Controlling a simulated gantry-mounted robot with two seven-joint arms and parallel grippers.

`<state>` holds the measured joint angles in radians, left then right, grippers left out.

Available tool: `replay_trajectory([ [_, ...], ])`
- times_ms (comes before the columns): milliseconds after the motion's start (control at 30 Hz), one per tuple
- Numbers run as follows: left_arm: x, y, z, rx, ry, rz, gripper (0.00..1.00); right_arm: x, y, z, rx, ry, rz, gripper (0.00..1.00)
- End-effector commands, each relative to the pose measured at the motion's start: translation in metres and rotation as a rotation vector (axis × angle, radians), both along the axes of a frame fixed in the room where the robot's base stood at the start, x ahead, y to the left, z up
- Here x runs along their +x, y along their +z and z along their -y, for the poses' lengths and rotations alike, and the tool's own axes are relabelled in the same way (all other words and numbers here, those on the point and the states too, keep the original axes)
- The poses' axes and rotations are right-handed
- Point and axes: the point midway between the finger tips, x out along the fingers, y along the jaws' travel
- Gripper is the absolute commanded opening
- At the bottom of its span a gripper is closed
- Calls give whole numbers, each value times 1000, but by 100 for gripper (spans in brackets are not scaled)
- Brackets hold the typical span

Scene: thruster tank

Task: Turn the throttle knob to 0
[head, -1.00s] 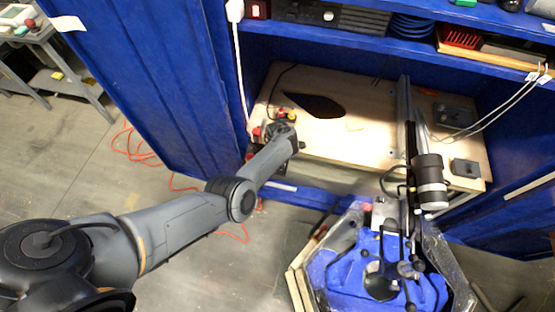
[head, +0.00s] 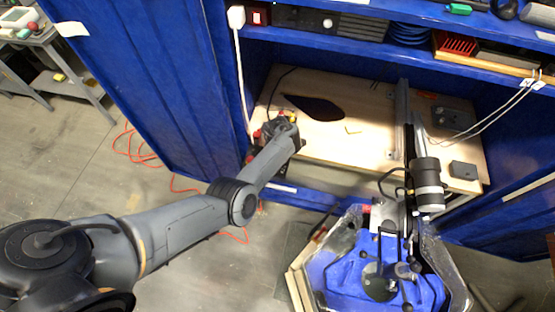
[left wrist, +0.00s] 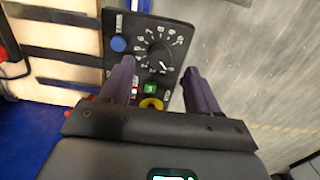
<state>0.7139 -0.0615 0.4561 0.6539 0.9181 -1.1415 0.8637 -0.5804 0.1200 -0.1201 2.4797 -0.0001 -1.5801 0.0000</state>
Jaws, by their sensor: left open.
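The throttle knob (left wrist: 159,57) is a black dial ringed by white numbers on a black control panel (left wrist: 178,34). In the left wrist view, my left gripper (left wrist: 160,68) is open, with one purple finger on each side of the dial. I cannot tell whether either finger touches it. The knob's exact setting is too small to read. In the head view my left gripper (head: 280,130) is at the left front of the wooden bench, its fingers and the knob hidden. My right gripper is not in view.
A blue tank (head: 345,270) stands in front of the wooden bench (head: 350,150). A blue cabinet side (head: 150,90) rises left of the bench.

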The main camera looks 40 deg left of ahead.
Motion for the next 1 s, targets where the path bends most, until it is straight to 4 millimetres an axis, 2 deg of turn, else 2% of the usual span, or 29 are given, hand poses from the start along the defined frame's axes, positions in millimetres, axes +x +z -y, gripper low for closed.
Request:
replay_trajectory([
  [33, 1, 14, 0, 2, 1, 2, 62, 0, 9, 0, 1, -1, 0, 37],
  [100, 1, 27, 1, 0, 1, 2, 62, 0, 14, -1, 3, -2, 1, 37],
  [400, 0, 64, 0, 0, 0, 1, 62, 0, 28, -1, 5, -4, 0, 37],
  [600, 0, 71, 1, -1, 0, 0, 62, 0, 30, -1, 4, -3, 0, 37],
  [1000, 0, 70, 1, 0, 0, 0, 62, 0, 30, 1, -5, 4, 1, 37],
])
